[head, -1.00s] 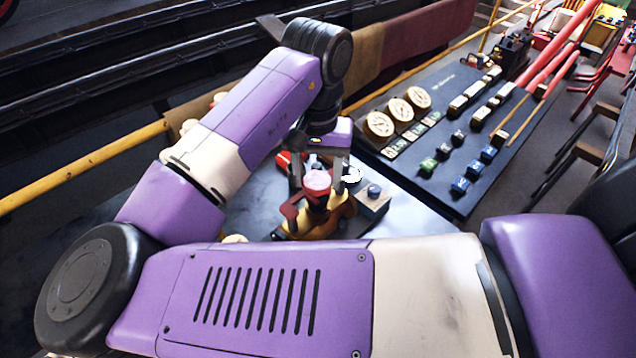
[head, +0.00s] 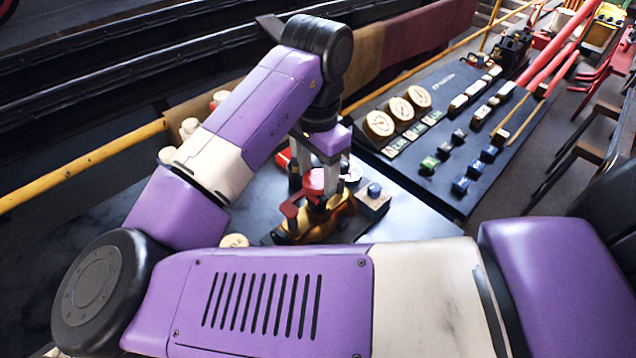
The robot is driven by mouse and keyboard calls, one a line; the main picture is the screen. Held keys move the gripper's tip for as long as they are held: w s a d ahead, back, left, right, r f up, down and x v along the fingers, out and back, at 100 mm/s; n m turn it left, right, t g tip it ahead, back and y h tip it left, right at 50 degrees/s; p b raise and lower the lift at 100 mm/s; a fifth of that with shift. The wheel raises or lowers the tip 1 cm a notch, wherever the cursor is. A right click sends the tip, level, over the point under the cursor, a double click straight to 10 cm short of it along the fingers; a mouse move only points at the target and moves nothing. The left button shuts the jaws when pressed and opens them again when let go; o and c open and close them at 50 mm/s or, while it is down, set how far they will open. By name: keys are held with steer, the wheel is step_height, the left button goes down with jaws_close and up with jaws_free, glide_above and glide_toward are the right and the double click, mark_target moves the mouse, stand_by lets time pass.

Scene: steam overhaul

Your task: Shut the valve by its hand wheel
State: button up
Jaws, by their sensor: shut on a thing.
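The valve (head: 335,224) has a brass-coloured body and stands on the grey bench top, in the middle of the head view. Its red hand wheel (head: 289,210) sits on top. My gripper (head: 314,185) points down over the valve from above, its two grey fingers on either side of the wheel's red hub. The fingers are shut on the hand wheel. The exact contact and part of the wheel are hidden behind the fingers and my arm.
A small grey block with a blue knob (head: 374,190) stands right of the valve. A dark panel (head: 440,185) with gauges and several coloured blocks lies to the right. A yellow rail (head: 85,163) runs behind. Pale round pieces (head: 190,127) stand left, near my arm.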

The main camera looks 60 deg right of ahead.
mark_target(318, 178)
steer(key=shift+m, duration=0.5)
steer(key=o, duration=1.5)
steer(key=shift+c, duration=1.5)
steer(key=shift+r+p, duration=2.85)
steer(key=shift+r, duration=0.2)
